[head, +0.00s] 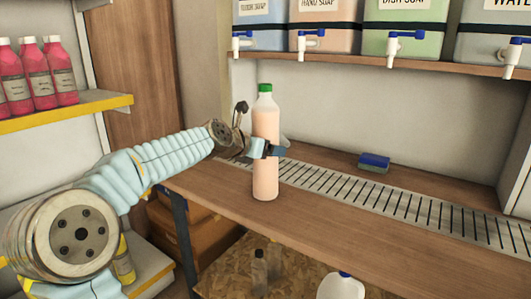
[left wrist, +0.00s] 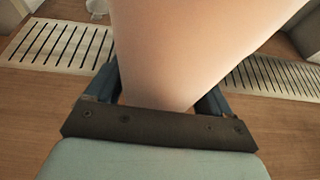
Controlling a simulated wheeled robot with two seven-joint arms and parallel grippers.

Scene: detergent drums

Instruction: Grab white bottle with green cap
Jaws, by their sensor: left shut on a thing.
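A bottle with a green cap (head: 265,120) is upright at the wooden counter in the head view. Its body looks pale pink-orange and its top is whitish. My left gripper (head: 268,149) is shut around the bottle's middle. In the left wrist view the bottle (left wrist: 185,50) fills the space between the two fingers of my left gripper (left wrist: 160,95). I cannot tell whether the bottle's base touches the counter. My right gripper is in neither view.
The counter (head: 330,220) has a slotted drain strip (head: 400,205) and a blue sponge (head: 374,162). Above it, a shelf (head: 380,68) holds drums with blue taps, such as the green drum (head: 400,30). Pink bottles (head: 40,75) stand on the left shelf. A white jug (head: 341,287) is below.

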